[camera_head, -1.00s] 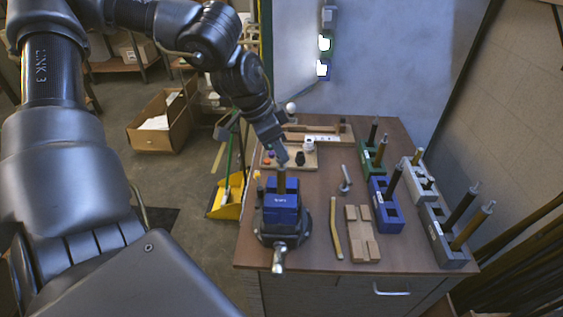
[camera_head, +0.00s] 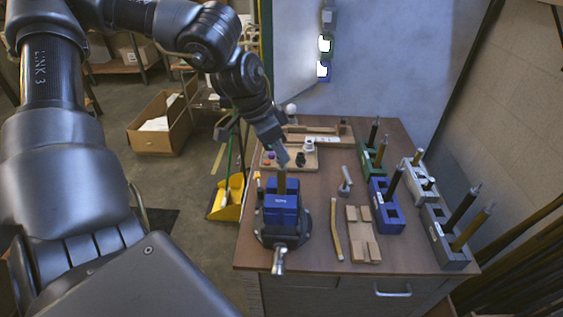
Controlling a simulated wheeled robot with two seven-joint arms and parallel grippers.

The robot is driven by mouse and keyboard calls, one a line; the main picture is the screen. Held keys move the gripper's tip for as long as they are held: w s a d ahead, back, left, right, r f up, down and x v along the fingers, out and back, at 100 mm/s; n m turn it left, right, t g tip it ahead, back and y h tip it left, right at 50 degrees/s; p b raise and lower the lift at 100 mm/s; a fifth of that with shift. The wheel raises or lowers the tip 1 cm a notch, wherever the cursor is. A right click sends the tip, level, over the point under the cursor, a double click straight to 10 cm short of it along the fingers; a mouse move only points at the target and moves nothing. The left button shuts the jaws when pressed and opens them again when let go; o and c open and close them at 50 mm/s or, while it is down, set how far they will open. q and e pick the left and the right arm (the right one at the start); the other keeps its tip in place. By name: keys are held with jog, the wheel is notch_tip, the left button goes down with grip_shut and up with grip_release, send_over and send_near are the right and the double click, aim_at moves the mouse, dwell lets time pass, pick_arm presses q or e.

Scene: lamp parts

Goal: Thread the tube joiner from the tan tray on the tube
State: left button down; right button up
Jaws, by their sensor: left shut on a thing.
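A short brass-coloured tube (camera_head: 282,185) stands upright, clamped in the blue vise (camera_head: 281,214) near the table's front left. The tan tray (camera_head: 312,164) lies behind the vise, partly hidden by my left gripper. It holds several small parts, among them a white one (camera_head: 309,145) and a black one (camera_head: 300,159). My right gripper is not in view.
Green, blue (camera_head: 385,216) and grey (camera_head: 444,245) holders with upright rods stand at the right. A small grey stand (camera_head: 345,181) is behind the bent tube.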

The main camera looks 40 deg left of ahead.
pick_arm(q)
jog(key=shift+s+f+b, duration=0.2)
jog(key=shift+f+b, duration=0.15)
jog(key=shift+b, duration=0.05)
dwell(0.7)
jog(key=shift+m+g, duration=0.3)
jog(key=shift+m, duration=0.3)
jog(key=m, duration=0.3)
jog(key=m+g+h, duration=0.1)
jog(key=m, duration=0.1)
jog(key=shift+w+a+m+g+h+b, duration=0.15)
jog(key=shift+m+g+h+b, duration=0.15)
jog(key=shift+m, duration=0.1)
jog(key=shift+w+f+m+g, duration=0.1)
jog(key=shift+m+g, duration=0.4)
jog(key=shift+m, duration=0.6)
jog(key=m+g, duration=0.1)
jog(key=m, duration=0.3)
jog(key=shift+w+m+g, duration=0.15)
jog(key=shift+m+g, duration=0.15)
jog(key=shift+g, duration=0.1)
